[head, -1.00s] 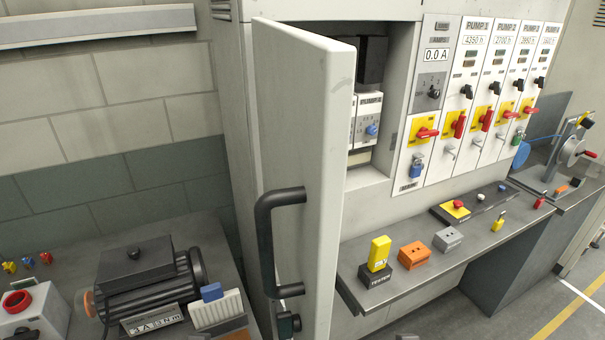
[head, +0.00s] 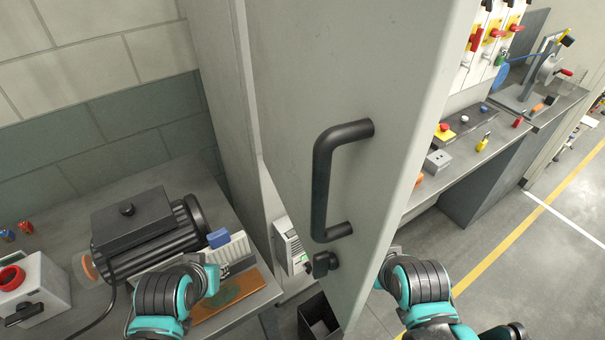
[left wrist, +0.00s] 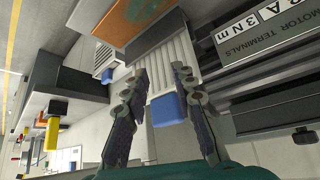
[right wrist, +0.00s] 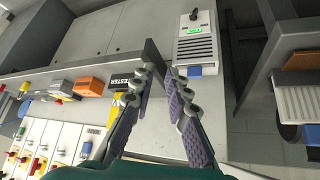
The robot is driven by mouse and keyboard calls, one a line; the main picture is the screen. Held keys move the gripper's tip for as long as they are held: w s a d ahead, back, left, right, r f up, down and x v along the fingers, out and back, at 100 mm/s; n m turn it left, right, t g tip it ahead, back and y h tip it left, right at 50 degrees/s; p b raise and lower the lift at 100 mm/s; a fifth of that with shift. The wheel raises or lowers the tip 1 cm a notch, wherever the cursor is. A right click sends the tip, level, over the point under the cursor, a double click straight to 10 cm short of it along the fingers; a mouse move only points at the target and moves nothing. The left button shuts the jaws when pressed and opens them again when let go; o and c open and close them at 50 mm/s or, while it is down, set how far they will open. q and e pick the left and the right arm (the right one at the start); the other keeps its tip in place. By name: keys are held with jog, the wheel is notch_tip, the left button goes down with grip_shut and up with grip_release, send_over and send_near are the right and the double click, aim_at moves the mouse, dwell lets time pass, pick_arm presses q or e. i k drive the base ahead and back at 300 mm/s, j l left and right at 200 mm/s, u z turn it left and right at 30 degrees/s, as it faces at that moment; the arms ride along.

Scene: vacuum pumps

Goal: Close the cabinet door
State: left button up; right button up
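The grey cabinet door (head: 290,80) stands open in the head view, its free edge toward me. Its black D-shaped handle (head: 322,185) is on the face turned to me, with a small black latch knob (head: 322,264) below it. My left gripper (left wrist: 160,75) is open and empty; in the head view its arm is over the left bench, left of the door. My right gripper (right wrist: 158,76) is open and empty; in the head view its arm is right of the door's edge, and the fingers are hidden there. Neither gripper is on the handle.
A motor (head: 145,235) and a grey box with a red button (head: 30,290) stand on the left bench. A black bin (head: 318,318) is on the floor below the door. A shelf with a grey block (head: 438,160) and switches is at the right. Floor at the right is clear.

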aim_at(350, 96)
jog(key=k+j, duration=0.15)
jog(key=k, duration=0.15)
jog(key=k+j+z, duration=0.1)
jog(key=k, duration=0.2)
jog(key=k+j+z, duration=0.1)
jog(key=j, duration=0.15)
jog(key=k+j, duration=0.1)
jog(key=j+z, duration=0.05)
jog(key=j, duration=0.05)
